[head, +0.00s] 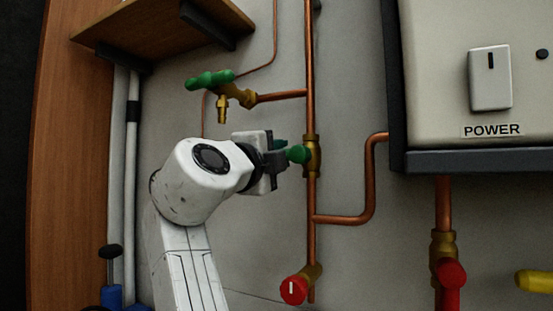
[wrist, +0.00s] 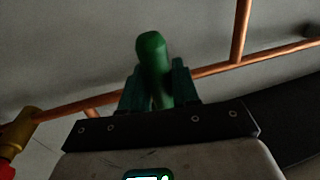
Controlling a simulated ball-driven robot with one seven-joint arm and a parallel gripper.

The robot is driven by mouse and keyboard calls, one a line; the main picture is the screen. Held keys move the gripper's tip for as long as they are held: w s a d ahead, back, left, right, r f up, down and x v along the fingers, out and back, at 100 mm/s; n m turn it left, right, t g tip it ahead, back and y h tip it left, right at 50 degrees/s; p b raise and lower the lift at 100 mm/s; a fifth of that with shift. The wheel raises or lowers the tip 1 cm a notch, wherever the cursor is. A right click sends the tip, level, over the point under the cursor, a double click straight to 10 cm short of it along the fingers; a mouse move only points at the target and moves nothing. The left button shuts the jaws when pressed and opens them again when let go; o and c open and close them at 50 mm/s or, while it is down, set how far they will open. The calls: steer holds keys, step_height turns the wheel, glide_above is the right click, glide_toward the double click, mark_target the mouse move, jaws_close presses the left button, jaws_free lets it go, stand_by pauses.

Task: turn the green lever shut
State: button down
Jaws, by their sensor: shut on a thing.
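The green lever (head: 299,154) sits on a brass valve body (head: 313,160) on the vertical copper pipe. Its rounded end shows left of the valve body in the head view. My gripper (head: 281,153) is at the lever from the left, shut on it. In the wrist view the green lever (wrist: 154,62) stands between the two dark teal fingers of my gripper (wrist: 158,82), one on each side. The lever's far part and its joint to the valve are hidden, so its exact angle is hard to tell.
A second green handle (head: 210,79) is on a brass tap above my gripper. A red knob (head: 294,290) is below on the same pipe. A grey box labelled POWER (head: 490,130) hangs at right, with a red handle (head: 451,274) beneath. A wooden shelf (head: 165,25) is upper left.

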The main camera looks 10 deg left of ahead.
stand_by(0.4)
steer(key=c, duration=1)
jaws_free()
steer(key=shift+o, duration=0.2)
steer(key=shift+s, duration=0.1)
steer(key=b+v, duration=0.1)
steer(key=v, duration=0.9)
steer(key=shift+s, duration=0.3)
steer(key=shift+a+f, duration=0.15)
